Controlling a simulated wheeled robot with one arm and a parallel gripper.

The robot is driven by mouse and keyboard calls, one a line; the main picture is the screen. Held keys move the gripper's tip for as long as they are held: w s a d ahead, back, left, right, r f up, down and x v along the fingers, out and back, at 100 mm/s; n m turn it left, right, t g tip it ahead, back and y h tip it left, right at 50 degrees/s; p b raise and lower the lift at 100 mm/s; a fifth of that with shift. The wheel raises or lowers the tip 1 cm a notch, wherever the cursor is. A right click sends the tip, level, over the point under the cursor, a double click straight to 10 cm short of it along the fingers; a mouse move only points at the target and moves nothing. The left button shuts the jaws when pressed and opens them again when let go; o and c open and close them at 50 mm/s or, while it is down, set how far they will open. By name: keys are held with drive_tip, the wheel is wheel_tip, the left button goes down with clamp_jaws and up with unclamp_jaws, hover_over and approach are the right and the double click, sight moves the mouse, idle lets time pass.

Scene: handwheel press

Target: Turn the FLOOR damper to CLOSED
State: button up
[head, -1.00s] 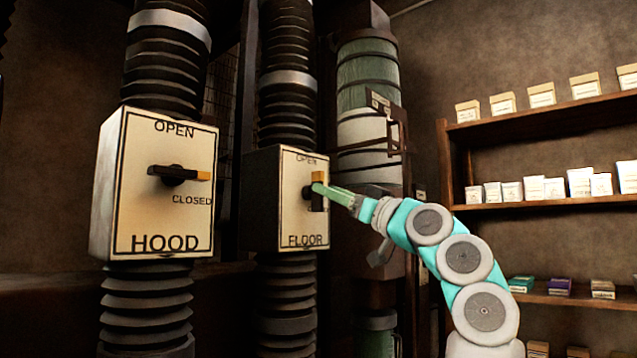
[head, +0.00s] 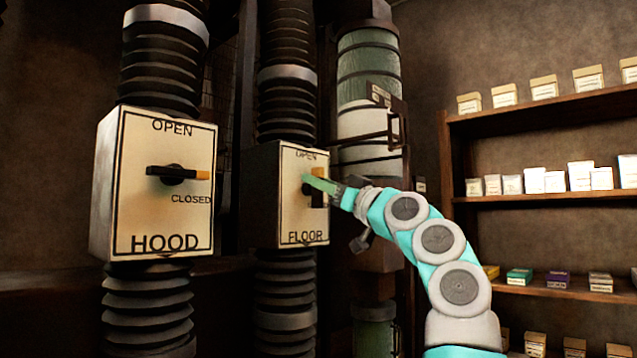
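The FLOOR damper box (head: 288,222) is a cream-faced box on the middle duct, with OPEN at its top and FLOOR at its bottom. Its dark handle with a yellow tip (head: 317,172) points up toward OPEN. My gripper (head: 310,182) is at the handle from the right, its green fingers in front of the handle's middle. The fingers hide part of the handle and any CLOSED label. I cannot tell whether they are apart or touching the handle.
The HOOD damper box (head: 150,220) stands to the left, its yellow-tipped handle (head: 180,174) pointing right, just above CLOSED. A green and white cylinder (head: 368,100) stands behind my gripper. Shelves (head: 550,195) with small boxes are at the right.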

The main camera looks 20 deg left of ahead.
clamp_jaws()
drive_tip(key=shift+f, duration=0.1)
